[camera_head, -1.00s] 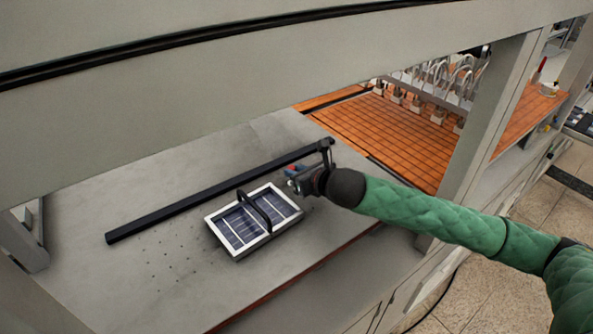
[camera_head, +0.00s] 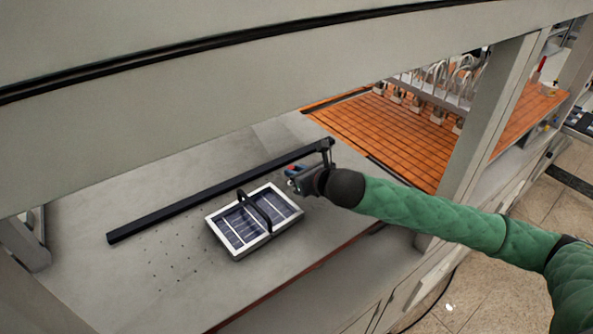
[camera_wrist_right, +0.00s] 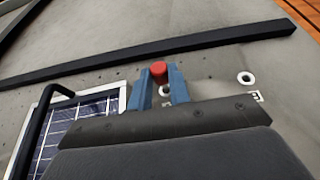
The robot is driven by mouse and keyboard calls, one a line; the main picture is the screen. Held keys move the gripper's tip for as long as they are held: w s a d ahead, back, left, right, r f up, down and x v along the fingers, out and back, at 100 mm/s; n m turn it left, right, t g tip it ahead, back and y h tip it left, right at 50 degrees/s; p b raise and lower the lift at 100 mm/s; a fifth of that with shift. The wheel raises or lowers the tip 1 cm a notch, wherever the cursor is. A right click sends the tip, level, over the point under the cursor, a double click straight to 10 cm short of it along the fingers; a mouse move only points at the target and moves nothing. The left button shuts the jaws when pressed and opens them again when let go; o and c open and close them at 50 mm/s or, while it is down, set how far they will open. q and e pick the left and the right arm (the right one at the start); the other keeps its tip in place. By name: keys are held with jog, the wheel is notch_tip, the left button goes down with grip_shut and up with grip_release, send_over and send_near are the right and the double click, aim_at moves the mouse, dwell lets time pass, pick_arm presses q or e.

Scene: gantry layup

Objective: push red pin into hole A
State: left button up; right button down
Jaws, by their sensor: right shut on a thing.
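My right gripper (camera_head: 290,173) is over the table, just right of the framed panel. In the right wrist view its two blue fingers (camera_wrist_right: 161,86) are shut on the red pin (camera_wrist_right: 158,70), whose round red head shows between the fingertips. A white-ringed hole (camera_wrist_right: 165,91) shows partly between the fingers, below the pin head in the picture; its label is hidden. Another white-ringed hole (camera_wrist_right: 245,78) lies to the right, apart from the gripper, with a small label (camera_wrist_right: 257,97) too blurred to read surely. I cannot tell whether the pin's tip touches a hole. My left gripper is not in view.
A white-framed panel with a black handle (camera_head: 258,213) lies beside the gripper. A long black bar (camera_head: 210,190) lies behind it on the grey table (camera_head: 85,205). An orange gridded surface (camera_head: 385,130) and a gantry post (camera_head: 487,110) stand to the right.

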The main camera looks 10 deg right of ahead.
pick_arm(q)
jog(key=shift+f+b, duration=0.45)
pick_arm(e)
jog(key=shift+f, duration=1.55)
jog(key=c, duration=1.2)
grip_release()
jog(key=shift+c, duration=0.2)
jog(key=shift+s+d, duration=0.1)
jog(key=shift+s, duration=0.1)
jog(key=b+v, duration=0.2)
jog(key=v, duration=0.2)
jog(key=shift+s+d+b, duration=0.15)
jog(key=shift+s+b, duration=0.1)
jog(key=shift+b, duration=0.15)
jog(key=shift+b+v, duration=0.35)
jog(key=shift+v, duration=0.5)
jog(key=shift+s+d+r, duration=0.1)
jog(key=shift+s+r, duration=0.2)
jog(key=shift+r, duration=0.05)
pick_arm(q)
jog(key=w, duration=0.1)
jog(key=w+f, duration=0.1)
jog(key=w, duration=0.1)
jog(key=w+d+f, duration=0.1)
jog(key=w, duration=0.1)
pick_arm(e)
jog(key=shift+s, duration=0.1)
